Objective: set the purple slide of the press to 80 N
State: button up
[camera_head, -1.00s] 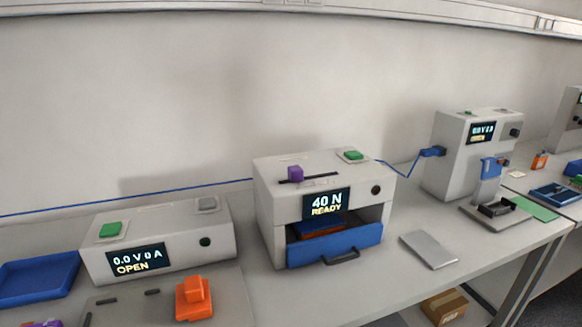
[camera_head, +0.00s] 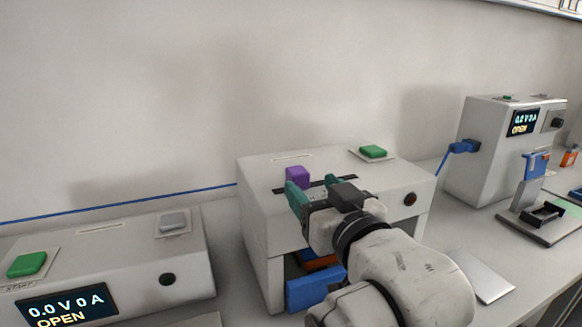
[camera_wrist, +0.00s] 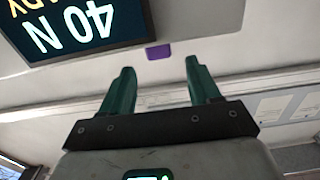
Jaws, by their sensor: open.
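The purple slide (camera_head: 297,176) stands in a dark slot on top of the white press (camera_head: 262,228), toward the slot's left end. My gripper (camera_head: 311,190) is open in front of the press near its top edge, with green fingers just before the slide. In the wrist view the slide (camera_wrist: 158,52) shows small beyond and between the open fingertips (camera_wrist: 157,72), apart from them. The press display (camera_wrist: 75,25) appears upside down there and reads 40 N. In the head view my arm hides the display and part of the blue drawer (camera_head: 312,290).
A green button (camera_head: 373,151) is on the press top at right. Left stands a box with a display (camera_head: 65,305) reading 0.0 V 0 A OPEN. A grey plate (camera_head: 480,275) lies right of the press. A similar device (camera_head: 485,150) stands further right.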

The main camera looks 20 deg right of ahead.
aim_at(293, 167)
jog(key=w, duration=0.9)
jog(key=shift+w, duration=0.15)
jog(key=shift+c, duration=0.4)
grip_shut()
